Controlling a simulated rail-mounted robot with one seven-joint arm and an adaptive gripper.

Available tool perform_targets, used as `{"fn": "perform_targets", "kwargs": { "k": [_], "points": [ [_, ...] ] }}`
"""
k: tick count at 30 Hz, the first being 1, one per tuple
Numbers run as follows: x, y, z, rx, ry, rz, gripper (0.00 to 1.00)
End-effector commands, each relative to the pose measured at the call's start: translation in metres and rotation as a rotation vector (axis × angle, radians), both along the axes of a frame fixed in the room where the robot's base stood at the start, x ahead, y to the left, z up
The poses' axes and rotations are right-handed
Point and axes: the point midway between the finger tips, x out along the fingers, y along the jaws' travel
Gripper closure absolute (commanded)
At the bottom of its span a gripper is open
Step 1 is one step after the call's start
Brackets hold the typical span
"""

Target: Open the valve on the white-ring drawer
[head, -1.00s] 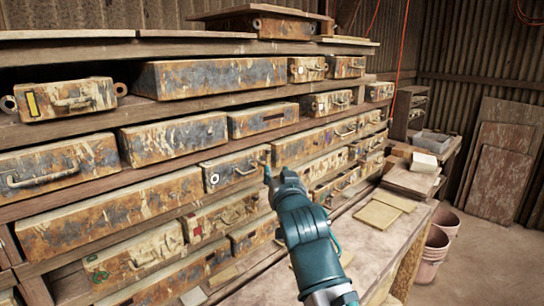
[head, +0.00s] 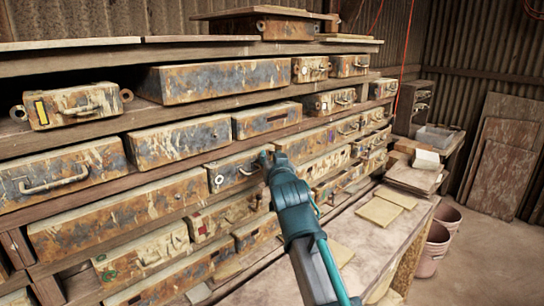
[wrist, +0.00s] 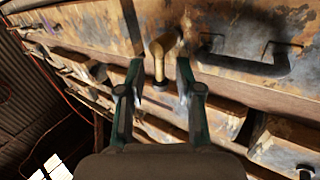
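The white-ring drawer (head: 237,172) is a rusty, cream-painted drawer in the middle rows of the rack. Its white ring (head: 219,179) is at the left of its front, with a dark handle (head: 250,169) to the right. My gripper (head: 267,158) is at the right end of this drawer front and hides part of it. In the wrist view, a brass elbow-shaped valve (wrist: 160,52) shows between the tips of my gripper (wrist: 159,75). The fingers are apart, with visible gaps on both sides of the valve. The dark handle (wrist: 247,62) lies right of it.
Other rusty drawers with protruding handles fill the rack around my gripper, including a long drawer (head: 302,147) just to the right. A wooden bench (head: 360,250) with flat tiles (head: 380,211) runs below. Terracotta buckets (head: 433,250) stand beyond it.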

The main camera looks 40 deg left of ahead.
Motion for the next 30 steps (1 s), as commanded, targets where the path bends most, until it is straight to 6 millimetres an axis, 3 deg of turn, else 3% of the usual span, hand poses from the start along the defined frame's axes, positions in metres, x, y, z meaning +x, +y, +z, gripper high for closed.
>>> {"fn": "perform_targets", "kwargs": {
  "k": [6, 12, 13, 30],
  "points": [
    [0.0001, -0.0001, -0.0002, 0.0, 0.0, 0.0, 0.65],
    [-0.0001, -0.0002, -0.0001, 0.0, 0.0, 0.0, 0.98],
    [-0.0001, -0.0002, -0.0001, 0.0, 0.0, 0.0, 1.0],
    [-0.0031, 0.0008, -0.0059, -0.015, -0.111, 0.0, 1.0]
  ]
}}
